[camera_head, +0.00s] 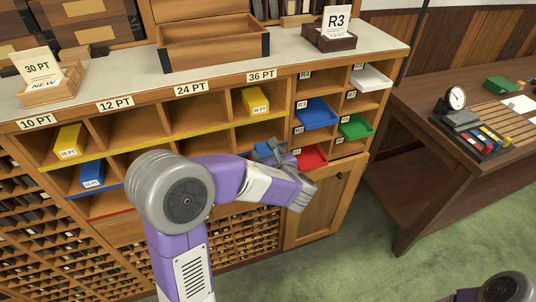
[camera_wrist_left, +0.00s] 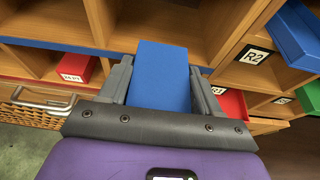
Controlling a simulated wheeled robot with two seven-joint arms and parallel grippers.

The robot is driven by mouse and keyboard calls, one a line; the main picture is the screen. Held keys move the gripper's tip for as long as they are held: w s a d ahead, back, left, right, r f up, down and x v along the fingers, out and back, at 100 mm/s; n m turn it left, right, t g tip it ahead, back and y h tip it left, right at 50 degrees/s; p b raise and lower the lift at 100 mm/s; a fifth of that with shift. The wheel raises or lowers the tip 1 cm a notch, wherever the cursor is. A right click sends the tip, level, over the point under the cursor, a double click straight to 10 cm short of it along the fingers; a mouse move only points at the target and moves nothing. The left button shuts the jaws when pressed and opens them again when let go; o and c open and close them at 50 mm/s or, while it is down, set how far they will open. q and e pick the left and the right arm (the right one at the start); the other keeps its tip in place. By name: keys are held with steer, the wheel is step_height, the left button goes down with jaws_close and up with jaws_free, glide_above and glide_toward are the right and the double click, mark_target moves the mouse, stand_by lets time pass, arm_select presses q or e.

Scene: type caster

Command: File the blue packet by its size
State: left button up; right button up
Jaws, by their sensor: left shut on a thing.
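My left gripper (camera_head: 271,150) is shut on a blue packet (camera_wrist_left: 162,78), its fingers on both sides of it in the left wrist view. In the head view the gripper is low in front of the 36 PT column, and it and my arm hide most of the packet. The type cabinet (camera_head: 188,88) has columns labelled 10 PT, 12 PT, 24 PT and 36 PT, with yellow, blue and red row edges. Another blue packet (camera_head: 92,174) lies in the 10 PT column's blue row. My right gripper is not in view.
Yellow packets sit in the top row under 10 PT (camera_head: 70,141) and 36 PT (camera_head: 255,101). A red packet (camera_wrist_left: 76,68) shows in a lower cubby. Blue (camera_head: 316,113), green (camera_head: 355,127) and red (camera_head: 311,157) trays stick out right of the gripper.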

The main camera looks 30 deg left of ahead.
mark_target(264, 143)
arm_select(q)
steer(key=shift+w+a+r+p, duration=0.1)
steer(key=shift+w+a, duration=1.1)
steer(key=shift+a, duration=0.2)
steer(key=shift+w+a+f+p, duration=0.1)
steer(key=shift+w+a, duration=1.15)
steer(key=shift+a, duration=0.2)
steer(key=shift+w+a+r+p, duration=0.1)
steer(key=shift+w+a, duration=1.1)
steer(key=shift+a, duration=0.2)
stand_by(0.8)
steer(key=o, duration=1.7)
steer(key=shift+s, duration=0.1)
steer(key=p+v, duration=0.1)
steer(key=v, duration=0.6)
steer(key=shift+s+d+r+p, duration=0.1)
steer(key=shift+d+p, duration=0.15)
steer(key=shift+p, duration=0.15)
